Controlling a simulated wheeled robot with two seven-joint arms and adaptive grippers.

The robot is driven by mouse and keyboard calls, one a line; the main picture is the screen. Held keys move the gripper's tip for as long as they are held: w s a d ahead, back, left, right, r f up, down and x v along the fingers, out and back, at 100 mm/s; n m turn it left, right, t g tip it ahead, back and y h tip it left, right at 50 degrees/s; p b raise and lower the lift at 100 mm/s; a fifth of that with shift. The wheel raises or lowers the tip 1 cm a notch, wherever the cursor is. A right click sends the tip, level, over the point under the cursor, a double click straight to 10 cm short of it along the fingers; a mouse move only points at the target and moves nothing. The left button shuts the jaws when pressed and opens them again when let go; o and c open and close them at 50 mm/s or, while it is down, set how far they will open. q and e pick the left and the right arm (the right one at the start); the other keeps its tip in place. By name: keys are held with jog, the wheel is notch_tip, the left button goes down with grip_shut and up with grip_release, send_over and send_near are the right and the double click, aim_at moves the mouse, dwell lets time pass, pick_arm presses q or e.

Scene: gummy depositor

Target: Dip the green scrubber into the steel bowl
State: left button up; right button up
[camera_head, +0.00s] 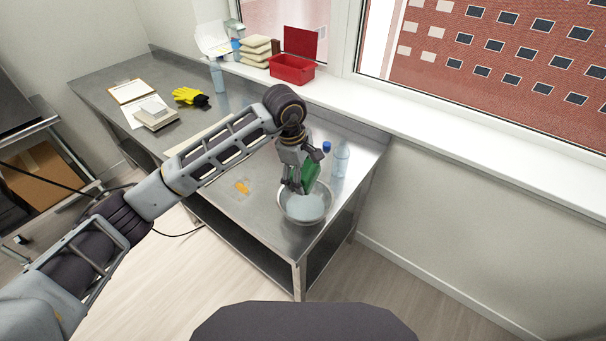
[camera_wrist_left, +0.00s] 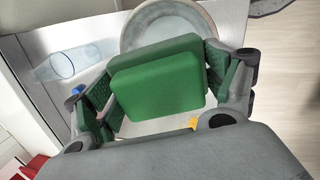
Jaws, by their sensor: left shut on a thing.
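The green scrubber (camera_head: 311,173) is in my left gripper (camera_head: 301,187), which is shut on it. In the left wrist view the scrubber (camera_wrist_left: 158,78) is a green block between the two fingers of the left gripper (camera_wrist_left: 160,88). The steel bowl (camera_head: 284,212) stands near the table's front right corner and holds something pale. The scrubber is above the bowl's back edge; I cannot tell whether it touches the contents. In the left wrist view the bowl (camera_wrist_left: 131,30) lies just beyond the scrubber, partly hidden by it. My right gripper is not in view.
Yellow-black gloves (camera_head: 190,97) and a clipboard (camera_head: 131,91) lie farther back. A red bin (camera_head: 291,69) is on the sill.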

pick_arm(q)
jog(key=shift+w+m, duration=0.3)
jog(key=shift+m, duration=0.1)
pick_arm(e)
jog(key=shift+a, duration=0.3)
pick_arm(q)
jog(key=shift+h, duration=0.3)
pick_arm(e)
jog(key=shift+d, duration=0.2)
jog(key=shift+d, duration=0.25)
pick_arm(q)
jog(key=shift+s+f, duration=0.1)
jog(key=shift+f, duration=0.1)
